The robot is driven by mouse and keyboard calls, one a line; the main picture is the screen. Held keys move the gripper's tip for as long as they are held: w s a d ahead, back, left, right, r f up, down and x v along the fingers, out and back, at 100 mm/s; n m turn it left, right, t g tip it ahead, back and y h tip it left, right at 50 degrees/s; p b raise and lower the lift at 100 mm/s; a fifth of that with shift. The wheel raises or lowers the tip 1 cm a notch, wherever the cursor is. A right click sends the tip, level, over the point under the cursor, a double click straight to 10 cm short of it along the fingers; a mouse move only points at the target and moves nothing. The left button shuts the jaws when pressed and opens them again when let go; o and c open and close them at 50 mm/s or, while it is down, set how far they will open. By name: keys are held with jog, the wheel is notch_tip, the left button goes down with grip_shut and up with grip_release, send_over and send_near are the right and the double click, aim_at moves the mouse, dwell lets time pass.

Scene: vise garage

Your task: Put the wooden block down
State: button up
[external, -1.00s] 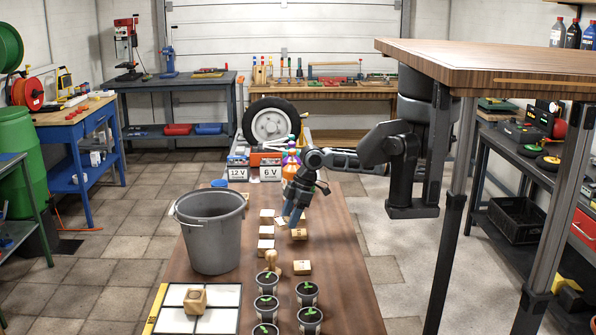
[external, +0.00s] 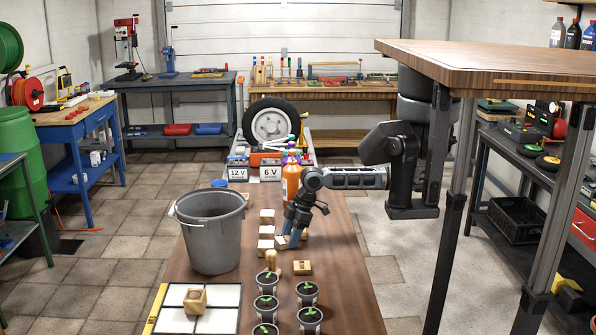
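Several small wooden blocks lie on the long brown table. One pale block (external: 281,242) is right at the left side of my gripper's blue fingers. My gripper (external: 291,242) points down low over the table among the blocks. The fingers are small here, and I cannot tell whether they are open or shut on a block. A further block (external: 302,267) lies in front of the gripper. Another block (external: 195,301) sits on a white tiled panel (external: 225,295).
A grey bucket (external: 212,240) stands left of the blocks. Small potted seedlings (external: 308,293) stand at the front, with a wooden peg-like piece (external: 271,262) behind them. An orange bottle (external: 291,185) is behind my gripper. The table's right strip (external: 340,250) is clear.

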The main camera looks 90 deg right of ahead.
jog(key=o, duration=0.4)
jog(key=shift+r, duration=0.1)
jog(key=shift+r, duration=0.25)
jog(key=v, duration=1.1)
jog(key=shift+s, duration=0.2)
jog(key=shift+s+d+r, duration=0.1)
jog(key=shift+r, duration=0.2)
jog(key=c, duration=0.3)
